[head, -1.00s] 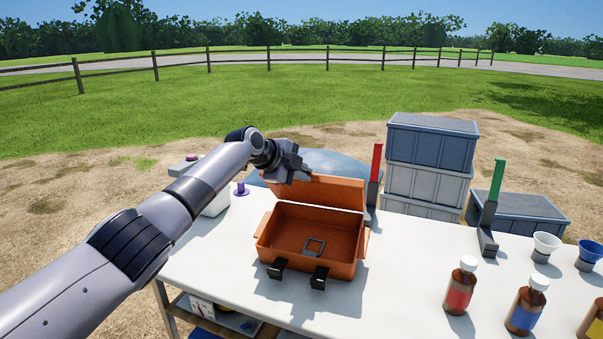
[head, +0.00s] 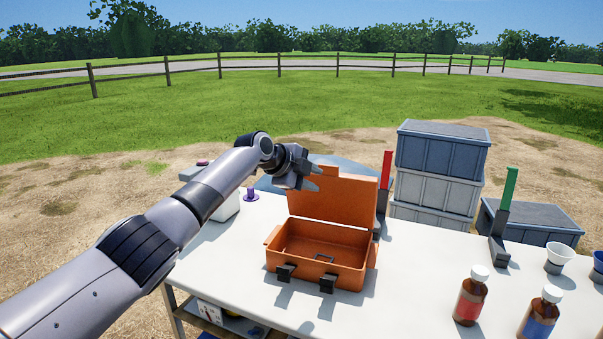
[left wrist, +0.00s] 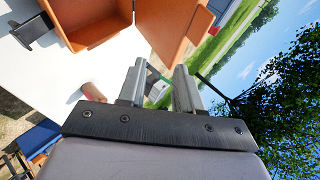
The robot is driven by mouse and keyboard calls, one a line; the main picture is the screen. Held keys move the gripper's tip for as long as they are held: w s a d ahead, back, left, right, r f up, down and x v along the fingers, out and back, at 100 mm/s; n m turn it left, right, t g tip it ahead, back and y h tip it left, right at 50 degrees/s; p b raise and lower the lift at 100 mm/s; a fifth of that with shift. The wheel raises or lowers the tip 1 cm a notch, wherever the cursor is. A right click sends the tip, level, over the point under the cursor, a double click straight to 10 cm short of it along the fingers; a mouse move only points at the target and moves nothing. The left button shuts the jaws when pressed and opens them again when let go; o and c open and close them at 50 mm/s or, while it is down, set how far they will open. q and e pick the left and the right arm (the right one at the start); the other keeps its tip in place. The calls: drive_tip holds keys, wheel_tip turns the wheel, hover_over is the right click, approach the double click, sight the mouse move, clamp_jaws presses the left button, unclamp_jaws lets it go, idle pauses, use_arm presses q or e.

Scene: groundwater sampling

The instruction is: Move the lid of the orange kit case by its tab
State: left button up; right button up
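The orange kit case (head: 318,280) stands on the white table with two black latches at its front. Its lid (head: 335,200) is raised at the back, inner face toward me. My left gripper (head: 316,178) is at the lid's upper left corner, its two fingers apart. In the left wrist view the fingers (left wrist: 161,68) show a clear gap with nothing gripped between them. The orange lid (left wrist: 172,28) lies just beyond them there. My right gripper is not in view.
Behind the case stand a red post (head: 386,172), a green post (head: 507,190) and stacked grey crates (head: 437,155). Brown bottles (head: 471,297) and small funnels stand at the right. The white table (head: 415,275) is clear between the case and the bottles.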

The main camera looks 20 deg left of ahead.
use_arm(q)
drive_tip(key=v, duration=0.6)
drive_tip(key=shift+s+r+b, duration=0.2)
drive_tip(key=shift+s+b, duration=0.05)
drive_tip(key=shift+b, duration=0.15)
drive_tip(key=shift+a, duration=0.1)
